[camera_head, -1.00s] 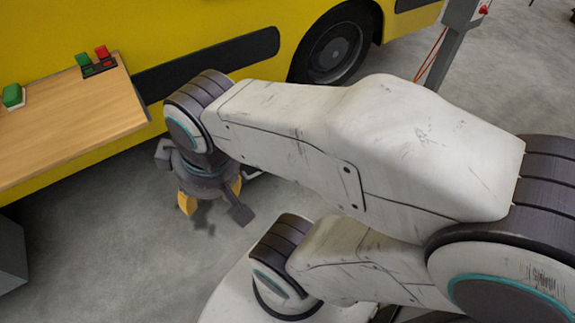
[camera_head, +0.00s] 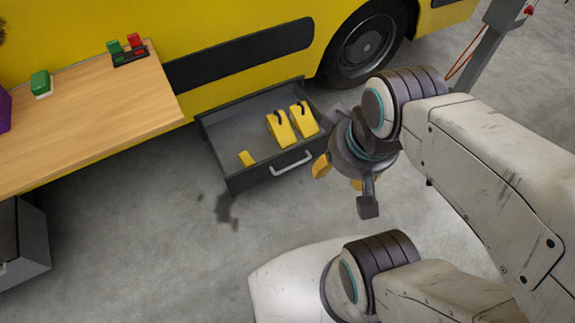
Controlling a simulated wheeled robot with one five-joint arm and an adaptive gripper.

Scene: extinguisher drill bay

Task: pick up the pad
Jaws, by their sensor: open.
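A small green block with a pale base (camera_head: 41,84), which looks like a pad, lies on the wooden table (camera_head: 95,130) at the left. In the open grey drawer (camera_head: 228,137), two larger yellow wedge-like pieces (camera_head: 290,125) stand at the right and a small yellow block (camera_head: 247,158) lies near the front left. I cannot tell for certain which is the pad. My gripper (camera_head: 349,178) is open, pointing down, just right of the drawer. It seems empty and is apart from all these things; the arm partly hides it.
A small dark holder with green and red pieces (camera_head: 128,51) stands at the table's back edge. A purple object (camera_head: 4,110) is cut off at left. The yellow vehicle (camera_head: 230,22) with its wheel (camera_head: 366,45) borders the back. The grey floor (camera_head: 130,230) in front is clear.

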